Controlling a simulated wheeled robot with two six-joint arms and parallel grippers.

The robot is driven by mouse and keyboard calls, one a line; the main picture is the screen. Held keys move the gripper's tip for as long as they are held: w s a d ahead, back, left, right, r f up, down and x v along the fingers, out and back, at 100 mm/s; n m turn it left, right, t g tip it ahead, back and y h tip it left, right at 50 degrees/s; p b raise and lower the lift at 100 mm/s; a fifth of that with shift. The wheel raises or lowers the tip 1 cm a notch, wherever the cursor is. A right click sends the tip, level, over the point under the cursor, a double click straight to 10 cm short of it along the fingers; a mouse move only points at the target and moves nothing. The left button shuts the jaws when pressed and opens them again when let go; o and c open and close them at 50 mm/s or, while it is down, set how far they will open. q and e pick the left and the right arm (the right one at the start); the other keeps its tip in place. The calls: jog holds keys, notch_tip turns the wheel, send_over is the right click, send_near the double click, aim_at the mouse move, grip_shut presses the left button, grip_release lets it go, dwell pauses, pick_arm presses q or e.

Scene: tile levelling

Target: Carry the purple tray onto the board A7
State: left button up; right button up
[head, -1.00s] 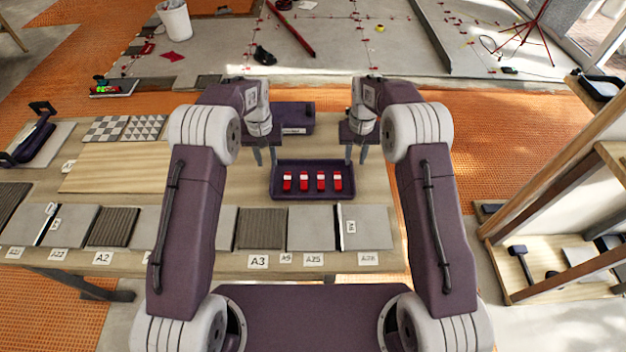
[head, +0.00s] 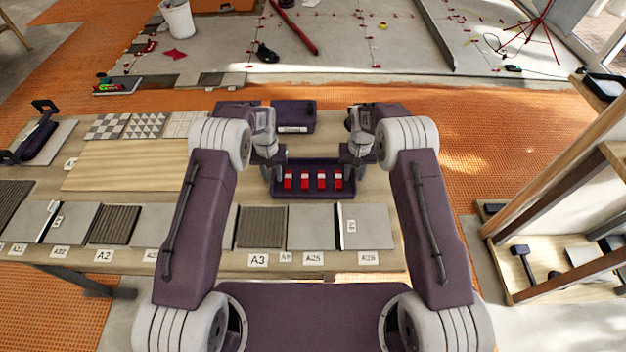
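The purple tray (head: 313,193) lies on the wooden table and holds several red blocks with white tops in a row. My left gripper (head: 273,174) points down at the tray's left end. My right gripper (head: 349,174) points down at its right end. The fingers overlap the tray ends in the head view, and I cannot tell whether they are closed on them. A large pale wooden board (head: 125,168) lies left of the tray. A small tag (head: 70,164) stands at its left edge; I cannot read it fully. I see no legible A7 label.
A dark purple box (head: 293,115) stands behind the tray. Grey and ribbed tiles (head: 262,227) with labels line the table's front. Patterned tiles (head: 125,127) lie behind the board. A wooden shelf (head: 545,180) stands to the right.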

pick_arm(q)
grip_shut()
pick_arm(e)
grip_shut()
dwell(1.2)
